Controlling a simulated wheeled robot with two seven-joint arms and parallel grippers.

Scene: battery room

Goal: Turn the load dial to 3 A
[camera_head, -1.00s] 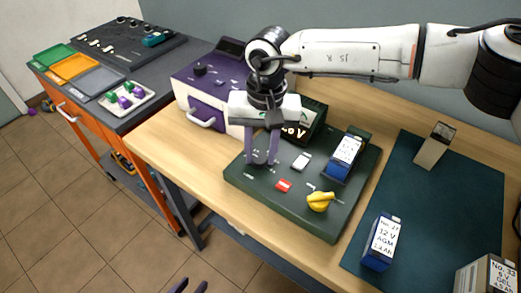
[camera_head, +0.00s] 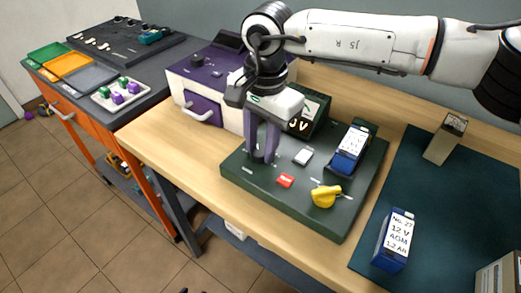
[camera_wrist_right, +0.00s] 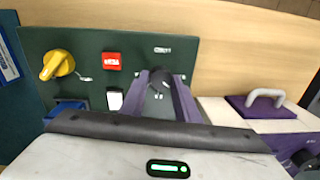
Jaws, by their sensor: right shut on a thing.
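The load dial (camera_wrist_right: 158,82), a dark round knob on the green test panel (camera_wrist_right: 85,45), sits between the purple fingers of my right gripper (camera_wrist_right: 158,98) in the right wrist view. In the head view my right gripper (camera_head: 262,156) points down at the panel's left part (camera_head: 325,222), shut on the dial; the fingers hide the knob there. Small white scale marks lie around it, too small to read. Only a dark trace of my left gripper shows at the bottom edge of the head view.
The panel also has a yellow knob (camera_head: 325,196), a red switch (camera_head: 285,181), a white switch (camera_head: 302,157) and a blue battery (camera_head: 349,150) in a holder. A meter (camera_head: 307,118) stands behind. Another battery (camera_head: 395,241) stands on the teal mat (camera_head: 440,215).

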